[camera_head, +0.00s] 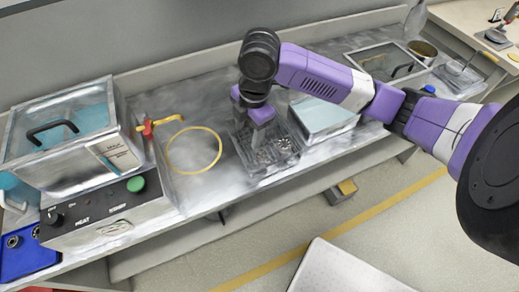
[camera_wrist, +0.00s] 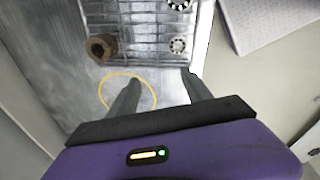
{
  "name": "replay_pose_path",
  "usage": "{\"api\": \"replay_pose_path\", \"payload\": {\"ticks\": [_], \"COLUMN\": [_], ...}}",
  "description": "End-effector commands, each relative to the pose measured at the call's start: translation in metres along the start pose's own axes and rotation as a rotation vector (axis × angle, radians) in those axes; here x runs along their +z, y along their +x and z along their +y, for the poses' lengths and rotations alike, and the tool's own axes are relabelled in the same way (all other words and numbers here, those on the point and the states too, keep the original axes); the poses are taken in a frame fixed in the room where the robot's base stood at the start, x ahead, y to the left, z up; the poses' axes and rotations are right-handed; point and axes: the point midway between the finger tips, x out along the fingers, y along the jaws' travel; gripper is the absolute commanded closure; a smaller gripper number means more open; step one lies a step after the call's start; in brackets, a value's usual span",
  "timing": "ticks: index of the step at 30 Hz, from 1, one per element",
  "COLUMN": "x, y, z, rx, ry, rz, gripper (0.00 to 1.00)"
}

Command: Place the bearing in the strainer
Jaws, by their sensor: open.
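Two ring-shaped bearings lie in a clear wire-patterned tray (camera_wrist: 130,28) on the bench; one bearing (camera_wrist: 178,45) is near the tray's edge and another bearing (camera_wrist: 179,4) is at the top of the wrist view. A brown nut-like part (camera_wrist: 101,47) lies in the same tray. My gripper (camera_wrist: 161,79) is open and empty, pointing down over the tray in the head view (camera_head: 260,120). A thin yellow ring (camera_head: 194,151) lies on the bench left of the tray. I cannot tell for certain which thing is the strainer.
A lidded tank (camera_head: 75,130) with a control panel stands at the left, with a red-handled valve (camera_head: 149,126). A pale box (camera_head: 324,118) sits right of the tray. A brass-rimmed round container (camera_head: 423,50) stands farther right. Bench around the yellow ring is clear.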

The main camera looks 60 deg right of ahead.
Motion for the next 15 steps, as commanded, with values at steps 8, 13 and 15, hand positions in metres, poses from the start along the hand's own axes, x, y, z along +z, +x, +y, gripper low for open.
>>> {"api": "replay_pose_path", "payload": {"ticks": [8,13,15], "x": [0.02,0.021,0.022], "y": [0.003,0.02,0.026], "z": [-0.028,-0.03,-0.031], "rx": [-0.12,-0.119,-0.117], "ry": [-0.097,-0.096,-0.096], "rz": [-0.07,-0.067,-0.068], "gripper": [0.42,0.42,0.42]}}
